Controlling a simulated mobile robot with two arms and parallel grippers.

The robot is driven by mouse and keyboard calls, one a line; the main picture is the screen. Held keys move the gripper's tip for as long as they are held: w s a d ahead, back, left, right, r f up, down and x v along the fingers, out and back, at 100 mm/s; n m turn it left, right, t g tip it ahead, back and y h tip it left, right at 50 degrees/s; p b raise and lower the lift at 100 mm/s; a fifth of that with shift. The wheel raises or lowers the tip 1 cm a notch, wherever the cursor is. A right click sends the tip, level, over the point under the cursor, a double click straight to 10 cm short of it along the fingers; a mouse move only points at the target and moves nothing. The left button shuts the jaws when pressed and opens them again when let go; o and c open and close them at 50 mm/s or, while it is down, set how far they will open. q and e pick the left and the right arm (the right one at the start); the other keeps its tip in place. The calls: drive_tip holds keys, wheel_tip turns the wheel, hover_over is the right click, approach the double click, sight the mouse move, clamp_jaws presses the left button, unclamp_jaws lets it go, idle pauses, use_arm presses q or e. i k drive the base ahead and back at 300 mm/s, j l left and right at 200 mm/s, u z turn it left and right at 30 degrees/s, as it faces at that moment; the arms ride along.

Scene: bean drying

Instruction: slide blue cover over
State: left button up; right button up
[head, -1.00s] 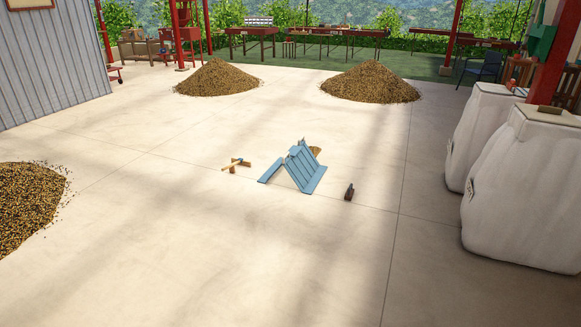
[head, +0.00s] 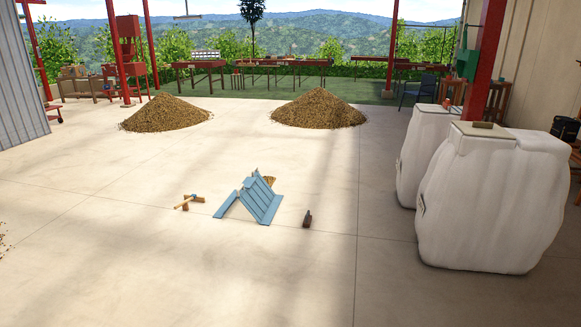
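The blue cover (head: 262,199) stands on the concrete floor near the middle of the head view. It is made of slatted panels that lean together like a small tent. A small patch of brown-yellow beans (head: 269,181) shows just behind its right side; what holds them is mostly hidden. The cover stands well ahead of me, with bare floor between. Neither of my grippers shows in the view.
A wooden-handled tool (head: 187,202) lies left of the cover, and a small dark object (head: 307,218) stands to its right. Bean piles (head: 167,113) (head: 318,108) lie behind. Large white sacks (head: 490,200) stand at the right. The near floor is clear.

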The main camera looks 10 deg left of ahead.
sight(255, 194)
drive_tip(key=i+j+u, duration=0.35)
drive_tip(key=i, duration=0.6)
drive_tip(key=i+u, duration=0.3)
drive_tip(key=i, duration=2.95)
drive_tip(key=i+j+z, duration=0.1)
drive_tip(key=i+z, duration=0.15)
drive_tip(key=i, duration=0.25)
drive_tip(key=i+j+z, duration=0.2)
drive_tip(key=i, duration=0.3)
drive_tip(key=i+j+z, duration=0.25)
drive_tip(key=i, duration=0.25)
